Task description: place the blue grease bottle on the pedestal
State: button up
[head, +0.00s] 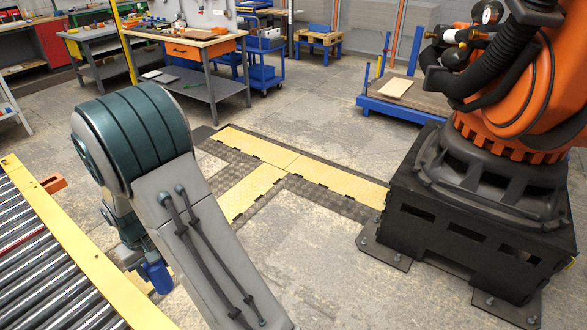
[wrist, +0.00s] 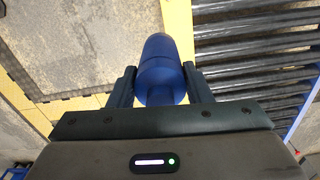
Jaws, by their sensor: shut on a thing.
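My gripper (wrist: 160,88) is shut on the blue grease bottle (wrist: 160,55), with one finger on each side of it in the wrist view. In the head view the blue bottle (head: 158,277) shows below my arm, beside the yellow edge of the roller conveyor. My gripper is mostly hidden behind my arm there. The black pedestal (head: 465,238) under the orange robot arm stands at the right; I cannot tell whether it is the task's pedestal.
The roller conveyor (head: 45,270) with yellow rails lies at the left. A workbench (head: 195,48) and a blue cart (head: 262,55) stand at the back. A blue-framed platform (head: 400,100) with a board is behind the orange robot (head: 520,90). The middle floor is clear, with yellow and black mats (head: 290,165).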

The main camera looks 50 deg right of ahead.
aim_at(404, 181)
jog(key=z, duration=2.75)
jog(key=i, duration=2.65)
